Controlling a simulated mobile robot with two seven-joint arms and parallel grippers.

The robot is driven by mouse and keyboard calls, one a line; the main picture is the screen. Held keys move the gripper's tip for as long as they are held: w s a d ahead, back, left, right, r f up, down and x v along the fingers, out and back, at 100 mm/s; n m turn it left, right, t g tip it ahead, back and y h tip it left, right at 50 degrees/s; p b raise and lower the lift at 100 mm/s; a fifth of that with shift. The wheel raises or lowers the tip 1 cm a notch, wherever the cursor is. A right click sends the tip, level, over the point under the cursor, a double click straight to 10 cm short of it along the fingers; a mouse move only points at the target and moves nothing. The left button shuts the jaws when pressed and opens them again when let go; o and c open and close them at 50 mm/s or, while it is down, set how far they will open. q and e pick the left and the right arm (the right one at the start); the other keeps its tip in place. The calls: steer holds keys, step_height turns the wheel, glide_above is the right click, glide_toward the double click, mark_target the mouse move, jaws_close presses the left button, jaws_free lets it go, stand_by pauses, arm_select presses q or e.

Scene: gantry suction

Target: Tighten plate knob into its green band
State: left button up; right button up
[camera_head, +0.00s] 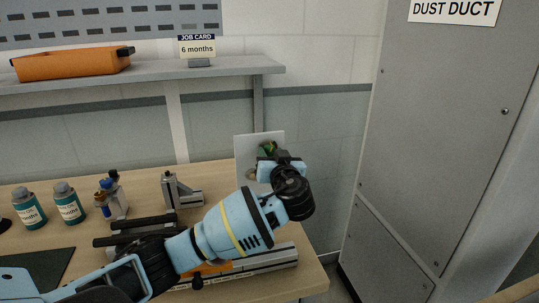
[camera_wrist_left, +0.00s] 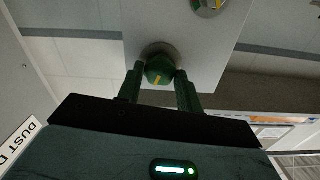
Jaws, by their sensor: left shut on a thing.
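The light grey plate (camera_head: 245,146) stands upright at the back right of the bench, partly behind my left gripper (camera_head: 267,158). In the left wrist view, the green plate knob (camera_wrist_left: 160,69) with a yellow mark sits on a round base against the plate (camera_wrist_left: 205,50). My left gripper's two dark fingers (camera_wrist_left: 160,88) are shut on the knob, one on each side. A round dial (camera_wrist_left: 210,4) with green, red and yellow parts shows at the top edge of that view, cut off. Where the yellow mark points against the green band cannot be told. My right gripper is not in view.
The bench (camera_head: 215,177) holds teal bottles (camera_head: 68,204), a small bottle rack (camera_head: 112,197), a grey bracket (camera_head: 180,192) and a metal rail (camera_head: 280,258). A shelf (camera_head: 232,68) with an orange bin (camera_head: 75,64) hangs above. The dust duct cabinet (camera_head: 440,130) stands at the right.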

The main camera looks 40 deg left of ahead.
arm_select(q)
steer(key=shift+w+d+r, duration=0.1)
steer(key=shift+d+r, duration=0.15)
steer(key=shift+d, duration=0.05)
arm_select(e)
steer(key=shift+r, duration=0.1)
arm_select(q)
steer(key=shift+a+m, duration=0.1)
steer(key=shift+m, duration=0.3)
steer(key=shift+r+m+p, duration=0.15)
steer(key=shift+m+p, duration=0.7)
steer(key=shift+m, duration=0.65)
steer(key=shift+f+m, duration=0.2)
steer(key=shift+m, duration=0.1)
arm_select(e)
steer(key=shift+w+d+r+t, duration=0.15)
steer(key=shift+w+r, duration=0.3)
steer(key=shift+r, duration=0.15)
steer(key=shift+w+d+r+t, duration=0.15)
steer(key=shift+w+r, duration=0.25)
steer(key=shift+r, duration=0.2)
arm_select(q)
steer(key=shift+a, duration=0.1)
steer(key=o, duration=0.9)
steer(key=shift+f, duration=0.1)
steer(key=shift+o, duration=0.4)
